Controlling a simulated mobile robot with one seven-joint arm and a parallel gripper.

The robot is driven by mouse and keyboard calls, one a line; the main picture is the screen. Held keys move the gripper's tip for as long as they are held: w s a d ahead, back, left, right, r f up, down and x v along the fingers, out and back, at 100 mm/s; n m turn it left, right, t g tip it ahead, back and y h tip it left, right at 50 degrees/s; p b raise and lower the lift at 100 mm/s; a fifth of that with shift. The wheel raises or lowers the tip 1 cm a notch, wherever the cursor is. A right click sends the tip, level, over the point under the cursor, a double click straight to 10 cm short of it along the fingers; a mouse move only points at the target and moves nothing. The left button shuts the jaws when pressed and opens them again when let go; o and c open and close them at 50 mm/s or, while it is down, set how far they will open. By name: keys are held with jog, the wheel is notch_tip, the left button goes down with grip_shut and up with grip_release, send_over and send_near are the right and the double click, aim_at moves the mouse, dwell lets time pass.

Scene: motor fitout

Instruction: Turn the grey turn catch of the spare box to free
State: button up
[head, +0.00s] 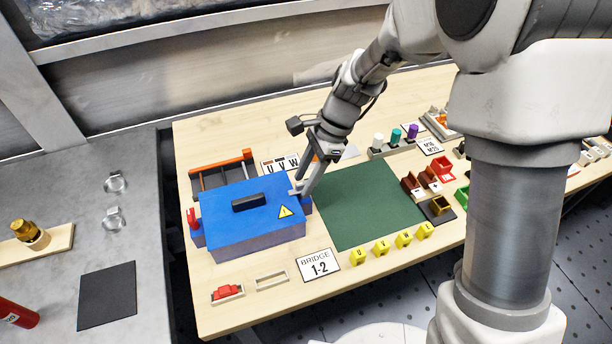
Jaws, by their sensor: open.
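The blue box (245,222), with a black handle (249,202) and a yellow warning label on its lid, stands on the wooden bench and its lid is down. A red catch (193,218) stands upright at its left side. A small grey piece, apparently the grey turn catch (294,192), shows at its right edge above a blue side block (307,205). My gripper (304,186) is open and tilted down at this catch, its fingers close around or beside it. The fingers partly hide the catch, so I cannot tell contact or its exact angle.
A green mat (368,203) lies clear to the right of the box. A rack with orange ends (221,174) stands behind it. Yellow lettered blocks (381,248), a "BRIDGE 1-2" card (318,264) and a red part (227,292) lie along the front.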

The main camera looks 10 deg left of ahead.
grip_shut()
jog(key=shift+n+p, duration=0.3)
jog(key=n+g+p, duration=0.1)
jog(key=n, duration=0.1)
jog(key=shift+w+r+n+h+p, duration=0.1)
jog(key=shift+n+h+p, duration=0.25)
jog(key=shift+n+h, duration=0.05)
jog(key=n+h+p, duration=0.1)
jog(key=n, duration=0.1)
jog(key=n+g+p, duration=0.1)
jog(key=n, duration=0.2)
jog(key=shift+a+h, duration=0.2)
jog(key=shift+h, duration=0.2)
jog(key=n+h, duration=0.1)
jog(key=n, duration=0.1)
jog(key=n+p, duration=0.1)
jog(key=n, duration=0.2)
jog(key=shift+w+a+h, duration=0.1)
jog(key=shift+h, duration=0.3)
jog(key=shift+a+n+h, duration=0.1)
jog(key=shift+n+h, duration=0.7)
jog(key=shift+n, duration=1.4)
jog(key=shift+t, duration=0.3)
grip_release()
